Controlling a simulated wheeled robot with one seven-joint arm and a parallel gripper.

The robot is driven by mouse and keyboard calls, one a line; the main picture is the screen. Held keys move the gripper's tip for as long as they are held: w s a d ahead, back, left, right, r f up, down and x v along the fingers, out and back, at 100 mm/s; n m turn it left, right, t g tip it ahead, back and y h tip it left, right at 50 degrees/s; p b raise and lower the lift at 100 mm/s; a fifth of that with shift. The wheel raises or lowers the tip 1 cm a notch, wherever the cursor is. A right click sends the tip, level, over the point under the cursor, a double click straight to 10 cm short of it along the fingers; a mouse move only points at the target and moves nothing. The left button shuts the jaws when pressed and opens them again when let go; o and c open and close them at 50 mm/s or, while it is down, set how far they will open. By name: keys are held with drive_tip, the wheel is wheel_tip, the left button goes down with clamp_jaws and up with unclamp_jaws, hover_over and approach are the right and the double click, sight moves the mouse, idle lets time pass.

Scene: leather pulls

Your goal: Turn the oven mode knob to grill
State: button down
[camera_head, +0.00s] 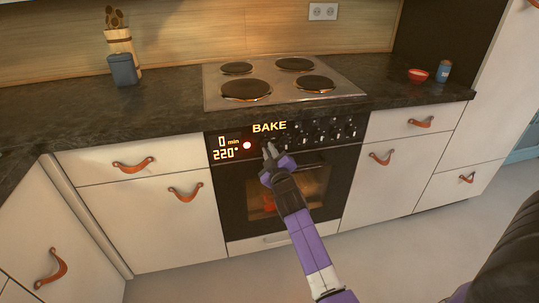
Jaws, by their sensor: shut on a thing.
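The oven (232,198) is built into the counter, with a black control panel across its top. Its display (269,127) reads BAKE, with "0 min", "220°" and a lit red dot at the left. My gripper (269,149) reaches up to the panel just below the word BAKE. It is shut on the oven mode knob, the leftmost knob, which is mostly hidden by the fingers. The knob's pointer cannot be made out. Several other small knobs (321,135) sit to the right on the panel.
A cooktop (345,91) with round plates lies above the oven. A red bowl (418,75), a blue shaker (443,70) and a blue canister (123,70) stand on the counter.

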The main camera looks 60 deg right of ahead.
drive_tip(key=m+b, duration=0.1)
drive_tip(key=m, duration=0.1)
drive_tip(key=m+b, duration=0.1)
drive_tip(key=m, duration=0.1)
drive_tip(key=shift+f+b, duration=0.3)
drive_tip(key=shift+b, duration=0.05)
drive_tip(key=shift+a+r+m+b, duration=0.1)
drive_tip(key=shift+m+b, duration=0.9)
drive_tip(key=shift+m, duration=1.2)
drive_tip(key=c, duration=1.5)
unclamp_jaws()
drive_tip(key=shift+o, duration=0.2)
drive_tip(key=shift+r, duration=0.1)
